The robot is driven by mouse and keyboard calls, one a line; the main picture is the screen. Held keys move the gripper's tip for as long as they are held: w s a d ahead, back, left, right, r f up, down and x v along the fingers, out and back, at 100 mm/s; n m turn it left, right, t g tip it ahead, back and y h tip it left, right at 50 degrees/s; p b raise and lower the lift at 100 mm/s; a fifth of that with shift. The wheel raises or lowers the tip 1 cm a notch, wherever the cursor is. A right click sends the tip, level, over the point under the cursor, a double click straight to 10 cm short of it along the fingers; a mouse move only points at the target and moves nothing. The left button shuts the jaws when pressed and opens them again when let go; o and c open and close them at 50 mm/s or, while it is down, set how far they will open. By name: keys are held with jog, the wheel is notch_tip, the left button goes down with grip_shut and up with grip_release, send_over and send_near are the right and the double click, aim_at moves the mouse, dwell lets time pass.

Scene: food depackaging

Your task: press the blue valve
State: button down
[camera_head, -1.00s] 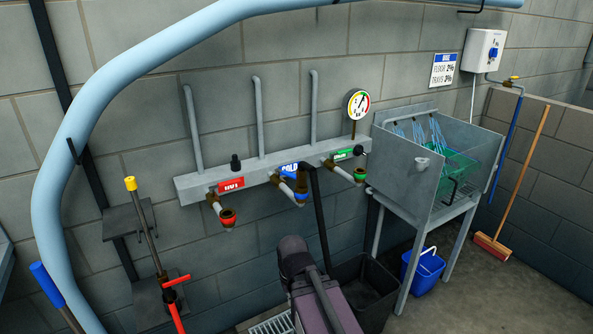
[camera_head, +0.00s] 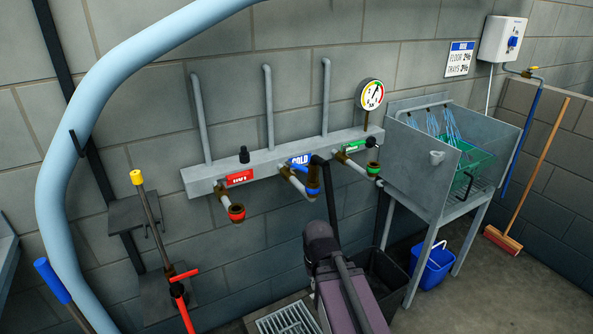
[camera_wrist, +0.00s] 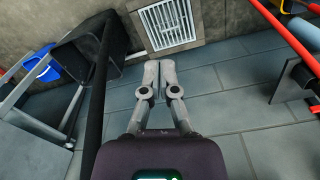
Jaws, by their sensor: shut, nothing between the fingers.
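The blue valve shows in the head view as a blue ring (camera_head: 313,191) on the brass outlet under the blue COLD label (camera_head: 299,160), the middle of three outlets on the grey wall manifold. A black pole partly crosses the area beside it. My gripper (camera_wrist: 160,78) is in the wrist view, its two grey fingers together and empty, above the tiled floor near a white floor grate (camera_wrist: 168,25). The blue valve is not in the wrist view. In the head view my purple arm is below and right of the valve, and the fingers cannot be made out.
A red HOT outlet (camera_head: 236,212) is left of the valve and a green one (camera_head: 373,169) right. A black bin (camera_head: 385,272), a metal sink stand (camera_head: 420,195) and a blue bucket (camera_head: 435,264) are to the right. A light-blue pipe (camera_head: 58,190) arches at left.

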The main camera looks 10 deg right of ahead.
aim_at(298, 168)
jog(key=w+a+r+n+t+h+p, duration=0.2)
jog(key=w+r+n+p, duration=0.5)
jog(key=r+n, duration=0.1)
jog(key=w+a+r+n+t+h+p, duration=0.1)
jog(key=w+a+r+n+h+p, duration=0.1)
jog(key=w+r+n+p, duration=0.4)
jog(key=w+a+r+n+t+h+p, duration=0.2)
jog(key=w+a+r+n+p, duration=0.2)
jog(key=w+r+n+p, duration=0.3)
notch_tip(298, 168, up, 6)
jog(key=w+n, duration=0.1)
jog(key=n, duration=0.3)
jog(key=shift+w+a+f+t+h+p, duration=0.2)
jog(key=shift+w+a+t+h+p, duration=0.1)
jog(key=shift+w+h+p, duration=0.1)
jog(key=shift+d+f, duration=0.1)
jog(key=shift+d, duration=0.05)
jog(key=shift+w+d+r+b+x, duration=0.3)
jog(key=shift+b+x, duration=0.9)
jog(key=shift+x, duration=0.9)
jog(key=shift+w+d+r+b+x, duration=0.2)
jog(key=shift+r+b+x, duration=0.2)
jog(key=shift+b+x, duration=1.25)
jog(key=shift+w+d+r+b+x, duration=0.25)
jog(key=shift+b+x, duration=0.5)
jog(key=shift+x, duration=1.8)
jog(key=shift+s+a+n, duration=0.1)
jog(key=shift+n, duration=0.3)
